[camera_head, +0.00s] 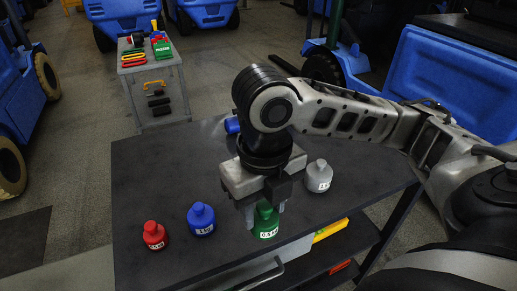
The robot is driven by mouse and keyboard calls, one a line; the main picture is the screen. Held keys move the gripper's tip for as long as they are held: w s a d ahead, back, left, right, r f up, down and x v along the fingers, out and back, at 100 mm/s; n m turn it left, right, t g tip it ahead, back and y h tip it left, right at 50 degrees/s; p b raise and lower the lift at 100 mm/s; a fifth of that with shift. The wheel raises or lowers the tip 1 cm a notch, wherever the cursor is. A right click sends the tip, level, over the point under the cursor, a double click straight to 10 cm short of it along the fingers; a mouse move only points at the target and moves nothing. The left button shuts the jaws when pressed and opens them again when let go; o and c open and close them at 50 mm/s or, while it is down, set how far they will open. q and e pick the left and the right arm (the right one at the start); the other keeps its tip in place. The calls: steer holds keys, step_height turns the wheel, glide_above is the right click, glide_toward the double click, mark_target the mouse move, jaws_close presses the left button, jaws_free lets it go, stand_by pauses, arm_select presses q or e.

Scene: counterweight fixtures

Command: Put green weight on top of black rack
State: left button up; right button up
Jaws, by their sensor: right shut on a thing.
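The green weight (265,224), with a white label, is at the front of the dark table, below my right gripper (264,208). The gripper points down and is shut on the weight's upper part, which the fingers partly hide. I cannot tell whether the weight's base touches the table. No separate black rack can be made out with certainty; the dark-topped table (150,180) is the nearest black surface. My left gripper is not in view.
A red weight (154,235) and a blue weight (201,219) stand left of the green one, a grey weight (318,176) to its right. A blue object (232,125) is partly hidden behind my arm. A grey cart (155,90) with tools stands behind. The table's left part is clear.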

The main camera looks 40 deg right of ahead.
steer(key=w+d+f, duration=0.1)
steer(key=w+f, duration=0.2)
steer(key=w, duration=0.1)
steer(key=w+d+f, duration=0.2)
steer(key=w+f, duration=0.1)
steer(key=w, duration=0.1)
steer(key=w+d+f, duration=0.2)
steer(key=w+f, duration=0.1)
steer(key=w, duration=0.2)
steer(key=shift+f, duration=0.4)
steer(key=shift+s+f+p, duration=0.1)
steer(key=shift+f+p, duration=0.25)
steer(key=shift+f, duration=1.1)
steer(key=shift+f, duration=0.15)
steer(key=o, duration=1.3)
steer(key=shift+o, duration=0.2)
